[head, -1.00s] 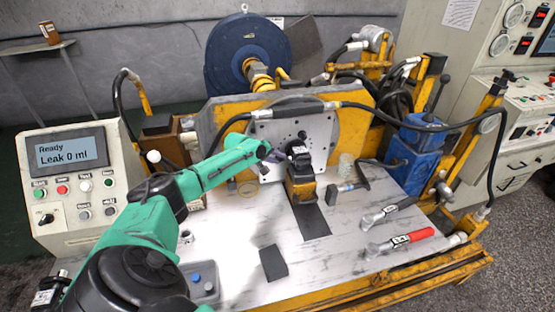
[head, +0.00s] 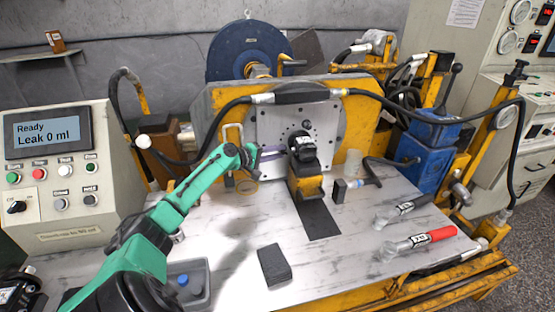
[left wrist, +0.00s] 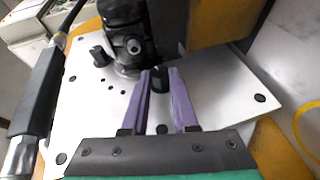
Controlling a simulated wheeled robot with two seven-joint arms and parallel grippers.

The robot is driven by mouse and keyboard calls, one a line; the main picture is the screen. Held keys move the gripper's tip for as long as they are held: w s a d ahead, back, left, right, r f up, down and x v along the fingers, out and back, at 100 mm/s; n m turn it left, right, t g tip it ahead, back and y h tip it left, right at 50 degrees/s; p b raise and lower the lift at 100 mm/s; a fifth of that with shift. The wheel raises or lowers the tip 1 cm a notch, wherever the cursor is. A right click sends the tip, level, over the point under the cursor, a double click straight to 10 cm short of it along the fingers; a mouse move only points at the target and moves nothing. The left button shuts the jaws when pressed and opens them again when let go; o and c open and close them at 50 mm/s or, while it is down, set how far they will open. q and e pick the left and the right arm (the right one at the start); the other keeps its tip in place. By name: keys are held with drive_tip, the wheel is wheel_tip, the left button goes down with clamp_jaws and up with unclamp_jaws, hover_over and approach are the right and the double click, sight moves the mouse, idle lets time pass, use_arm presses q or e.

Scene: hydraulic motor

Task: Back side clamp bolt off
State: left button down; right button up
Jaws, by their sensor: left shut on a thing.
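The black motor (head: 304,148) stands on a yellow support (head: 306,186) in front of the grey mounting plate (head: 270,122); it also shows in the left wrist view (left wrist: 124,25). My left gripper (head: 272,153) is beside the motor, close to the plate. In the left wrist view its purple fingers (left wrist: 160,82) are shut on a short black bolt (left wrist: 160,77) beside the motor's flange. I cannot tell whether the bolt still touches the plate. Another black bolt (left wrist: 98,55) stands on the flange's other side. My right gripper is not in view.
A black hose (head: 420,104) arches above the plate. A grey bin (head: 186,284) stands front left. The white bench top (head: 225,245) is partly clear.

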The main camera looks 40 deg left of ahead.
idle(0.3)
use_arm(q)
drive_tip(key=c, duration=1)
unclamp_jaws()
drive_tip(key=shift+o, duration=0.2)
drive_tip(key=p+v, duration=0.1)
drive_tip(key=v, duration=1.3)
drive_tip(key=shift+s, duration=0.3)
drive_tip(key=shift+o, duration=0.2)
drive_tip(key=shift+a+f, duration=0.1)
